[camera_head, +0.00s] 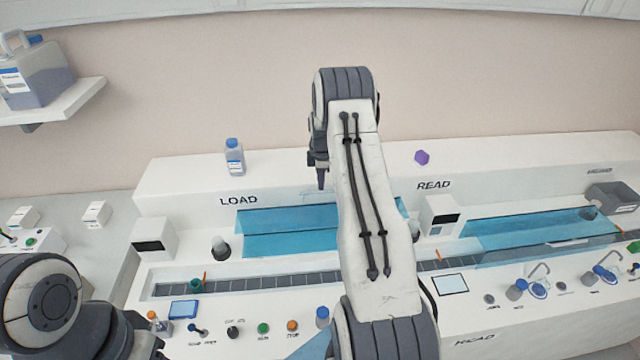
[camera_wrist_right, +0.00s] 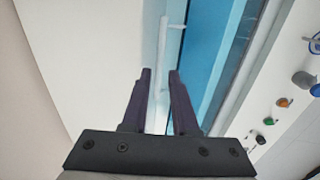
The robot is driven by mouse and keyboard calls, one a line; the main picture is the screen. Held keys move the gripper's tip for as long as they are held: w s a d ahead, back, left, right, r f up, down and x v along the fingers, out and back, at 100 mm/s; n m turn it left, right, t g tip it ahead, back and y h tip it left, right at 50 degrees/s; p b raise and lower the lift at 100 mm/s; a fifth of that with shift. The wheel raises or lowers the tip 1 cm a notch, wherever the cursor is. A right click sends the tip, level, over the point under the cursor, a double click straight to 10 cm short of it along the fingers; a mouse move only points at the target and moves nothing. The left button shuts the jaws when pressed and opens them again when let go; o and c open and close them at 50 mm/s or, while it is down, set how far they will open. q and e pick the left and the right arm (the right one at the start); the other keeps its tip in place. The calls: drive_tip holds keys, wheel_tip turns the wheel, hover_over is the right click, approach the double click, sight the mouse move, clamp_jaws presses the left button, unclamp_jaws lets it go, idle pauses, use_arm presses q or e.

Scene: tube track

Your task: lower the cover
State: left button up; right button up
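A translucent blue cover (camera_head: 275,228) is at the LOAD station in the head view, above the dark track, partly hidden by my right arm. In the right wrist view its blue panel (camera_wrist_right: 210,60) lies ahead and to the right of the fingers. A pale bar handle (camera_wrist_right: 162,45) runs ahead of the fingertips, roughly in line with the gap between them. My right gripper (camera_wrist_right: 160,72) is open, with nothing clearly held. In the head view the right gripper (camera_head: 320,185) points down above the cover's rear edge. My left gripper is out of view.
A second blue cover (camera_head: 540,233) is at the READ station. A blue-capped bottle (camera_head: 235,158) and a purple hexagon (camera_head: 422,157) are on the rear ledge. A row of knobs and buttons (camera_head: 263,328) lines the front. A grey bin (camera_head: 612,197) is at right.

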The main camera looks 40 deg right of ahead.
sight(320, 192)
drive_tip(key=shift+w+d+f+p, duration=0.1)
drive_tip(key=shift+w+f+p, duration=0.15)
drive_tip(key=shift+f, duration=0.75)
drive_tip(key=shift+w+d+f+p, duration=0.1)
drive_tip(key=shift+f+p, duration=0.15)
drive_tip(key=shift+f, duration=0.75)
clamp_jaws()
